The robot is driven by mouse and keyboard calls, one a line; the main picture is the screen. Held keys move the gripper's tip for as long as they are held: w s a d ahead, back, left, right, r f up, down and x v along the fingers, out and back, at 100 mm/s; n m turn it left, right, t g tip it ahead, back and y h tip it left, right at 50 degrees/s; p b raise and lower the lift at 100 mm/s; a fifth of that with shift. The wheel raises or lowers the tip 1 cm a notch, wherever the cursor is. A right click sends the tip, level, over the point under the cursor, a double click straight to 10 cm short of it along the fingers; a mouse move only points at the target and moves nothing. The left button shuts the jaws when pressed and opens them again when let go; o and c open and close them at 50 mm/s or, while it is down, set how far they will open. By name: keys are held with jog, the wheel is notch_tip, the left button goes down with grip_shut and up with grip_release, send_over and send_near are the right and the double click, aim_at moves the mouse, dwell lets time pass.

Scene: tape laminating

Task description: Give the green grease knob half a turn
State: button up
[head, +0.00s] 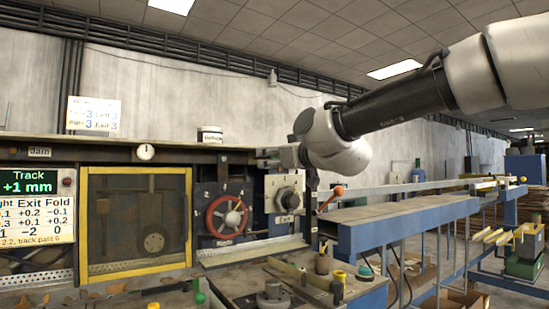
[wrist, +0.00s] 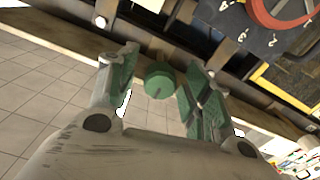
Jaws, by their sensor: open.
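The green grease knob (wrist: 160,82) is round with a dark line across its face. In the wrist view it shows between the two fingers of my gripper (wrist: 161,64), which is open with green pads. A gap shows on both sides of the knob; I cannot tell how far beyond the fingertips it lies. In the head view a small green shape (head: 200,298) stands at the lower edge, below the red handwheel (head: 215,228); I cannot tell for sure that it is the same knob. My arm reaches in from the right there, its gripper hard to make out.
The wheel also shows in the wrist view (wrist: 283,14). A yellow-framed window (head: 137,263) is left of it. A bench with tools (head: 238,284) and a blue-framed conveyor (head: 400,218) stand at the right. Open tiled floor (wrist: 45,85) shows at the wrist view's left.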

jog(key=c, duration=1.1)
jog(key=shift+o, duration=0.2)
jog(key=shift+m, duration=0.3)
